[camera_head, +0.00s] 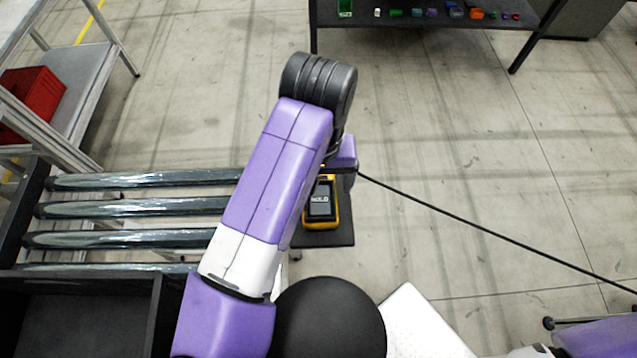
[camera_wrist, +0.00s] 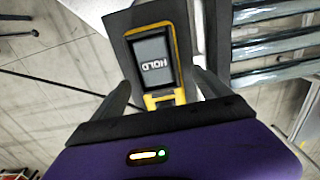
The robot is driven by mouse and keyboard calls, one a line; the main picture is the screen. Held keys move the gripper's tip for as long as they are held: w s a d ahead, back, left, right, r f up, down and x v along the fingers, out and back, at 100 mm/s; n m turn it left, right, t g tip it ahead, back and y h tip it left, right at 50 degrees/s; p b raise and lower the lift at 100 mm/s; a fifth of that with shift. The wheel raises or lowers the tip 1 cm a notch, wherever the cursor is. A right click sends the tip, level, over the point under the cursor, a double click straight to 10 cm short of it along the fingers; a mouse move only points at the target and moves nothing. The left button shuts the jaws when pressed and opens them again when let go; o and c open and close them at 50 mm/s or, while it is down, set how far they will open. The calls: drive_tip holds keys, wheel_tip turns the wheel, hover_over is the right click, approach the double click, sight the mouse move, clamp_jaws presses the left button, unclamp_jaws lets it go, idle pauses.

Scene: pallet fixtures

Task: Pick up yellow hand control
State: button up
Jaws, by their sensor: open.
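The yellow hand control (camera_head: 321,205) has a dark screen and lies on a small dark plate (camera_head: 338,240) beside the rollers. My arm covers part of the plate's left side in the head view. My gripper (camera_wrist: 158,88) is open, with one dark finger on each side of the hand control's lower end. I cannot tell whether the fingers touch it. In the head view the fingers are hidden behind my arm.
A roller conveyor (camera_head: 140,208) lies left of the plate, with a black bin (camera_head: 85,318) in front. A red crate (camera_head: 30,100) sits on a shelf at left. A dark table (camera_head: 425,18) with several small coloured items stands at the back. A black cable crosses the open floor at right.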

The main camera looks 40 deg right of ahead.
drive_tip(key=c, duration=1.8)
clamp_jaws()
drive_tip(key=shift+r, duration=0.15)
